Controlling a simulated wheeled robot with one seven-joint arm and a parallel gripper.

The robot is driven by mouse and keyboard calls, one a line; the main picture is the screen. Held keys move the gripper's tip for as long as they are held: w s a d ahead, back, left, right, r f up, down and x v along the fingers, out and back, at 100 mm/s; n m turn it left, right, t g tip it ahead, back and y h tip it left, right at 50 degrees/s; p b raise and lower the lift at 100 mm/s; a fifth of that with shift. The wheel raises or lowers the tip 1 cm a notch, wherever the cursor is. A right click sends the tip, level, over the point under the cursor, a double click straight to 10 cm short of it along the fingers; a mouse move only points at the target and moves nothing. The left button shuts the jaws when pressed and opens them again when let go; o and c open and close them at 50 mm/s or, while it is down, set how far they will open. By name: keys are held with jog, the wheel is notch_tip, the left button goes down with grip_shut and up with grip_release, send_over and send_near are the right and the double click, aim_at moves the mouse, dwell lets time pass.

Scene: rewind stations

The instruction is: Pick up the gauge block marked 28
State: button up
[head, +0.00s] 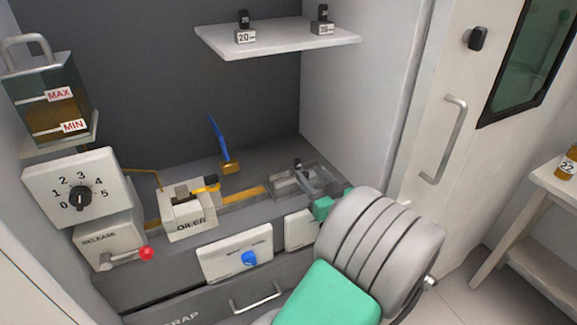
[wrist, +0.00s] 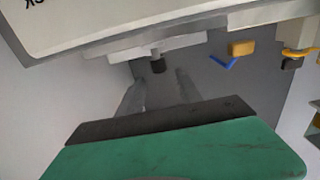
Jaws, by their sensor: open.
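Two gauge blocks with pale labelled faces and dark tops stand on the white shelf (head: 285,42). The left gauge block (head: 245,37) reads 20. The right gauge block (head: 323,29) has a label too blurred to read surely. My gripper (head: 300,180) is low over the bench, below the shelf, by a grey fixture. In the wrist view my gripper (wrist: 160,82) has its two grey fingers apart with nothing visibly held. A small black knob-like piece (wrist: 158,66) shows just beyond the fingertips; I cannot tell whether it belongs to a block.
A red-knobbed release lever (head: 146,253) sticks out in front. A door (head: 455,120) stands at the right. Space between bench and shelf looks clear.

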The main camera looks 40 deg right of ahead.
aim_at(299, 161)
jog(key=x, duration=0.2)
jog(key=p+x, duration=0.1)
jog(key=x, duration=0.4)
jog(key=shift+w+r+p, duration=0.25)
jog(key=shift+w+p, duration=0.05)
jog(key=shift+w, duration=0.05)
jog(key=shift+c, duration=0.3)
grip_shut()
